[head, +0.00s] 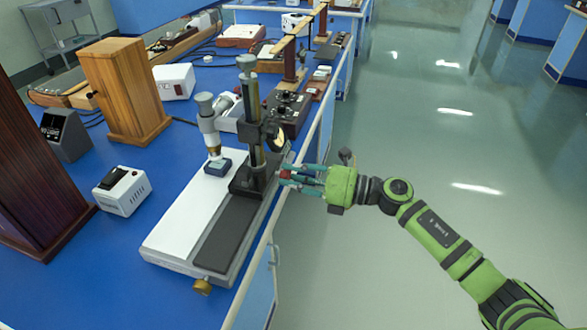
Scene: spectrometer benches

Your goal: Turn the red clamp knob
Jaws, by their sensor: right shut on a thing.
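The red clamp knob (286,173) shows as a small red patch on the right side of the spectrometer stand, mostly hidden by my fingers. My right gripper (284,175) comes in from the right, and its teal fingers are closed around the knob. The stand has a dark vertical post (249,105) with a clamp block (256,133) on it. Its white and black base (185,228) lies along the right edge of the blue bench. My left gripper is out of view.
On the blue bench (95,260) stand a wooden cabinet (122,90), a white switch box (122,191) and a dark meter (65,135). A black control box (287,108) stands behind the stand. The floor (440,130) to the right is clear.

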